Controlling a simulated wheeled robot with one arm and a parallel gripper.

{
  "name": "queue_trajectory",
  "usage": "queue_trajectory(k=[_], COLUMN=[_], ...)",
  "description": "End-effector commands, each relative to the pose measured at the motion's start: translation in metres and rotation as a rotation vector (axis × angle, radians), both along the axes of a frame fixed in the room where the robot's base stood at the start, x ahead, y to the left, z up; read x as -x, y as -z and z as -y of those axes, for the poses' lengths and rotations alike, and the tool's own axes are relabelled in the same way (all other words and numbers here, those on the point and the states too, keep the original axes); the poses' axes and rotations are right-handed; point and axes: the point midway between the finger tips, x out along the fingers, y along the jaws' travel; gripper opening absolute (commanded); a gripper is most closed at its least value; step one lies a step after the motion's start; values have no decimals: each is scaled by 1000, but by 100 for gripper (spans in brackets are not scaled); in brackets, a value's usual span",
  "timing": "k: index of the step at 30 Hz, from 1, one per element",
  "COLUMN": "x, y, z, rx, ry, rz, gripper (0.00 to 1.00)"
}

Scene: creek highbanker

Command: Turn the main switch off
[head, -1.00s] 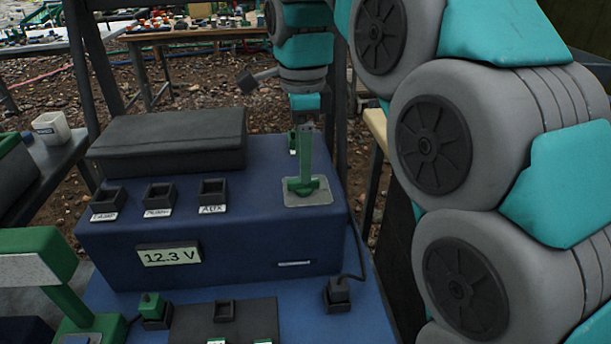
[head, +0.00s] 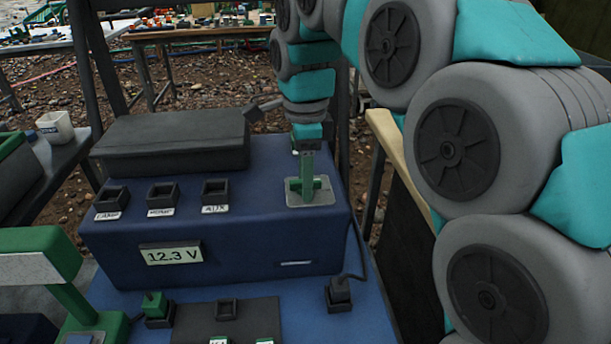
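The main switch (head: 306,186) appears to be the green lever standing upright on a light grey plate (head: 322,197). It sits on the right part of the top of a blue box (head: 215,258). My arm comes down from above, and my gripper (head: 307,146) is at the top of the lever. The gripper's fingers are small and partly hidden against the lever. I cannot tell whether they touch it or are closed around it.
Three black sockets with labels (head: 163,195) line the box's left top, before a black case (head: 175,140). A display (head: 171,255) reads 12.3 V. A plugged-in cable (head: 340,292) is at the lower right. A dark post stands behind the lever.

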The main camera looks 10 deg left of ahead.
Motion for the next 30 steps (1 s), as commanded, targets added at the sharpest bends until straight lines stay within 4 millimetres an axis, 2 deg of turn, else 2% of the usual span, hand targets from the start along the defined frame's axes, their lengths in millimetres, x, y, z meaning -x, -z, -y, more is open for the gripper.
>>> queue_trajectory(k=[2,14,23,30], x=[0,0,0,0], y=[0,0,0,0], z=[0,0,0,1], rx=[0,0,0,1], ry=[0,0,-9,-93], rz=[0,0,0,0], gripper=[44,0,0,0])
